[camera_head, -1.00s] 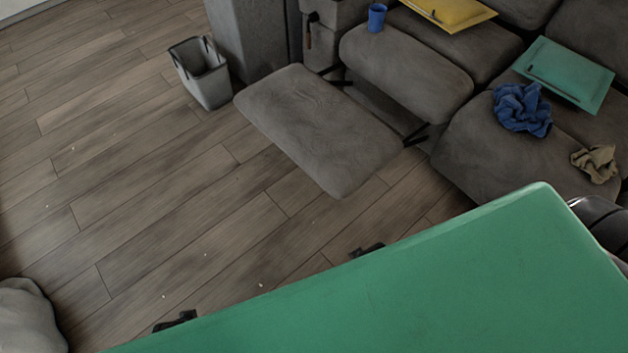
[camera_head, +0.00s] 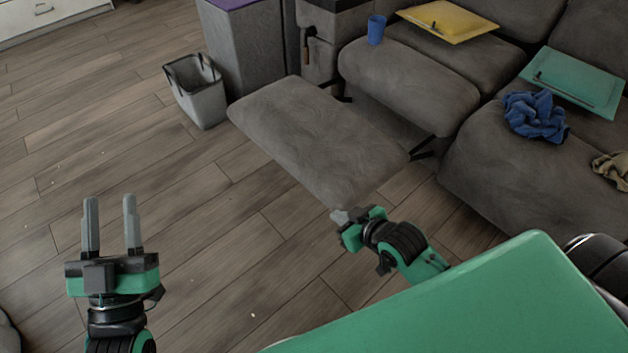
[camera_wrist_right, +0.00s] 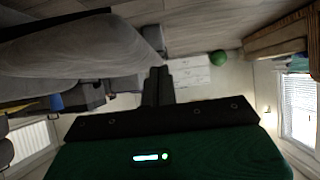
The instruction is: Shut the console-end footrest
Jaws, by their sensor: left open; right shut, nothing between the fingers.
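The footrest (camera_head: 315,140) is a grey padded panel, swung out from the sofa seat by the console on dark metal links. It stands extended over the floor. My right gripper (camera_head: 338,215) is shut and empty, close to the footrest's near edge; I cannot tell whether it touches. In the right wrist view, its closed fingers (camera_wrist_right: 158,85) point ahead, with a large grey padded surface (camera_wrist_right: 70,60) to the upper left. My left gripper (camera_head: 111,212) is open and empty over bare floor, well left of the footrest. The console (camera_head: 322,38) stands behind the footrest.
A grey bin (camera_head: 200,95) stands left of the footrest. The wooden floor at left is clear.

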